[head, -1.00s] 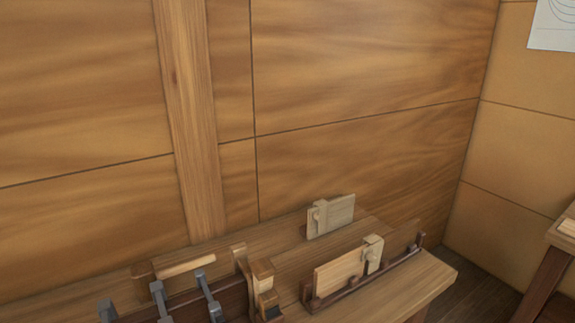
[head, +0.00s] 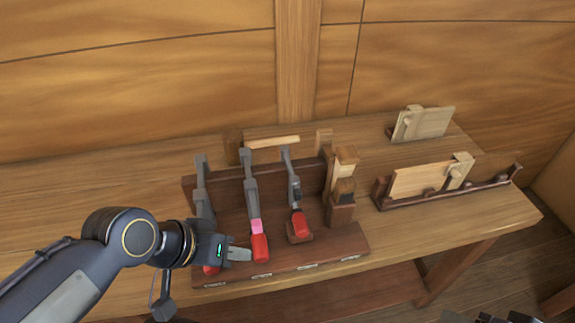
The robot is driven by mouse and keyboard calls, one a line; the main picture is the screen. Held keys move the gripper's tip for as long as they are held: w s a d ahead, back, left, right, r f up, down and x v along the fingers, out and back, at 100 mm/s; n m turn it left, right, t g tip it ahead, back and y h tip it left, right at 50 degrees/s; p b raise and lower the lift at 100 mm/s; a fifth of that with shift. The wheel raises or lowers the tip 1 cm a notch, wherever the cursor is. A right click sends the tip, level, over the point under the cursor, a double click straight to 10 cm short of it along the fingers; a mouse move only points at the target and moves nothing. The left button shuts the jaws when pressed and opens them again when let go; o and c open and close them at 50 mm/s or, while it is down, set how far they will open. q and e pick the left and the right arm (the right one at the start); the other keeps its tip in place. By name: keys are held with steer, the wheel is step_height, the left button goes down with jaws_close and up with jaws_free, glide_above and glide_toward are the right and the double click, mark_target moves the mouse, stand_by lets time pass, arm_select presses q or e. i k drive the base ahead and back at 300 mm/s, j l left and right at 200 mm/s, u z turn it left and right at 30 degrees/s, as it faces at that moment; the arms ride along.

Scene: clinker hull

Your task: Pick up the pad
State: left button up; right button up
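I cannot tell for sure which thing is the pad. A light wooden block (head: 345,155) and a darker block with a black part (head: 342,192) stand at the right end of a dark wooden clamp rack (head: 330,252). A small pink piece (head: 257,227) sits on the middle clamp (head: 250,190), above its red handle. My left gripper (head: 240,254) is low at the front of the rack, beside the left clamp (head: 202,190), whose red handle it partly hides. Its fingers show edge-on, so their opening is unclear. Dark parts at the bottom right edge may be my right gripper (head: 495,318).
A third clamp (head: 293,190) with a red handle hangs in the rack. Behind lies a light wooden bar (head: 272,142). Two upright boards (head: 422,175) (head: 424,123) stand at the right of the bench (head: 120,195). The left bench top is clear.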

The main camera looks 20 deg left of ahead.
mark_target(454, 176)
steer(key=l+u, duration=0.15)
steer(key=u, duration=0.3)
steer(key=i+l+u, duration=0.1)
steer(key=u, duration=0.35)
steer(key=l+u, duration=0.2)
steer(key=u, duration=0.3)
steer(key=l+u, duration=0.1)
steer(key=u, duration=0.35)
steer(key=k+l+u, duration=0.3)
steer(key=l, duration=0.25)
steer(key=k+l+u, duration=0.25)
steer(key=l, duration=0.3)
steer(key=k+l+u, duration=0.3)
steer(key=l, duration=0.15)
steer(key=k+l, duration=0.5)
steer(key=l, duration=0.1)
